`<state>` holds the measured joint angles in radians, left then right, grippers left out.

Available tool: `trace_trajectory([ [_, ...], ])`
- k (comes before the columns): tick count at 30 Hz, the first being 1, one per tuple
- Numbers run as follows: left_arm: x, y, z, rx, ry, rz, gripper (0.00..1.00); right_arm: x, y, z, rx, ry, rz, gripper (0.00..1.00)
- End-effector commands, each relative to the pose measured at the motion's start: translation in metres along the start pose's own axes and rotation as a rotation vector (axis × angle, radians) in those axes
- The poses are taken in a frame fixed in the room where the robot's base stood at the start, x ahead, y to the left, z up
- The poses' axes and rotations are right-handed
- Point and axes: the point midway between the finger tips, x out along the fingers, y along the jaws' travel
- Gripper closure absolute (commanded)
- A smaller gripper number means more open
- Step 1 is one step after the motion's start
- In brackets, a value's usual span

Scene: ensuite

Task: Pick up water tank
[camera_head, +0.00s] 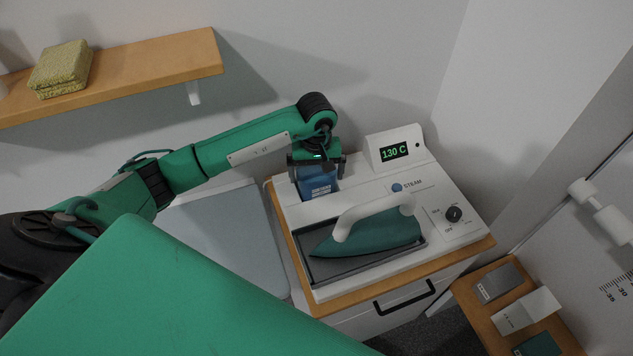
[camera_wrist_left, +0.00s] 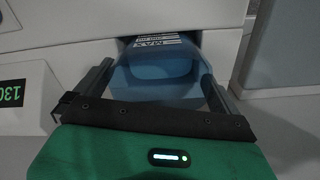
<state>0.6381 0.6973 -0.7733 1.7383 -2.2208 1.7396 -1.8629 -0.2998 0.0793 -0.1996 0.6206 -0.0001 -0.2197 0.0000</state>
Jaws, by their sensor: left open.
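The blue water tank (camera_head: 317,182) sits in a slot at the back left of the white steam station (camera_head: 365,188). My left gripper (camera_head: 317,162) is at the tank from above and behind. In the left wrist view its open fingers (camera_wrist_left: 160,80) lie on either side of the tank. I cannot tell whether they touch it. My right gripper is not in view.
A teal iron (camera_head: 372,232) with a white handle rests on the station, near the "130 C" display (camera_head: 394,152). An ironing board (camera_head: 225,235) lies to the left. A wooden shelf (camera_head: 150,67) holds a folded yellow cloth (camera_head: 62,68). A small wooden stand (camera_head: 470,290) is at lower right.

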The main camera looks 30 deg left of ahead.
Motion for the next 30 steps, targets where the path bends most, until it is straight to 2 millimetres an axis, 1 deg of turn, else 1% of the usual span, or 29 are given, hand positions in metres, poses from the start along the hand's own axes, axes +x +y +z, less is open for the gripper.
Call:
trace_trajectory([
  [1,0.0,0.0,0.0,0.0,0.0,0.0,0.0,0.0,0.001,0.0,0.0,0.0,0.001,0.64],
  [2,0.0,0.0,0.0,0.0,0.0,0.0,0.04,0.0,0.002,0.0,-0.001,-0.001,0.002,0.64],
  [6,0.0,0.0,0.0,0.0,0.0,0.0,0.31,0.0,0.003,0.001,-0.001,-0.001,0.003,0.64],
  [7,0.0,0.0,0.0,0.0,0.0,0.0,0.37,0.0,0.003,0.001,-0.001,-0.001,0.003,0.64],
  [8,-0.001,0.0,0.0,0.0,0.0,0.001,0.41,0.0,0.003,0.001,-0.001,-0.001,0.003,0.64],
  [20,-0.004,0.001,0.0,0.0,0.0,0.002,0.4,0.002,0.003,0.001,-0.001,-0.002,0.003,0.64],
  [26,-0.015,0.001,-0.001,0.0,0.003,0.003,0.4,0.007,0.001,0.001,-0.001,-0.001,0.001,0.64],
  [30,-0.028,0.0,-0.001,0.001,0.004,0.003,0.4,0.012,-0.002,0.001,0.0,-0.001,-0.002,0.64],
])
